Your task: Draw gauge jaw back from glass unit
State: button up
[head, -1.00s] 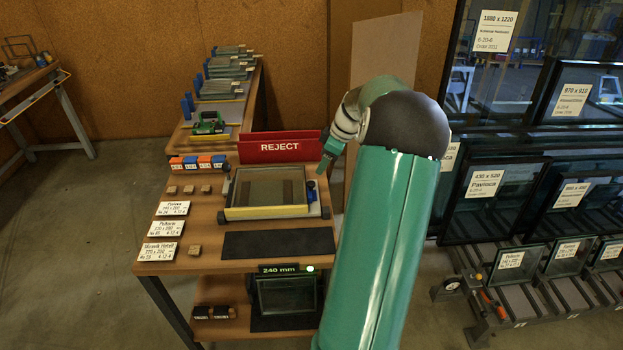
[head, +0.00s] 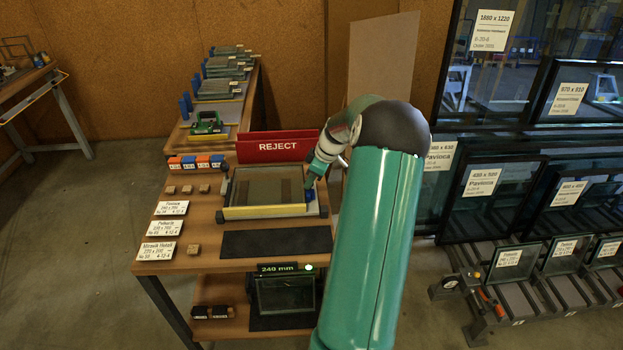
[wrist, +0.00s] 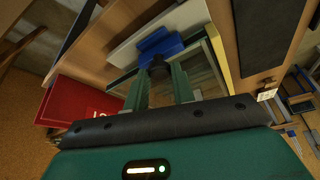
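The glass unit (head: 264,190) lies flat in a gauge frame on the bench, with a yellow strip (head: 265,212) along its front edge. The blue gauge jaw (head: 310,196) is at the frame's right end, close beside the glass. It also shows in the wrist view (wrist: 160,46), with a dark knob (wrist: 158,65) on it. My gripper (head: 311,181) is down at the jaw. In the wrist view its two green fingers (wrist: 159,78) stand apart, with the knob between their tips. I cannot tell whether they touch it. The jaw's contact with the glass is unclear.
A red REJECT bin (head: 278,147) stands behind the frame. A dark mat (head: 276,242) lies in front. Labels and small wooden blocks are on the left. A 240 mm display (head: 285,268) sits below. Glass racks (head: 540,190) stand on the right.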

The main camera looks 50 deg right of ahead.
grip_shut()
jog(key=shift+s+d, duration=1.2)
jog(key=shift+s, duration=0.2)
jog(key=o, duration=0.8)
grip_release()
jog(key=shift+s+d, duration=0.1)
jog(key=v, duration=1.3)
jog(key=shift+r, duration=0.4)
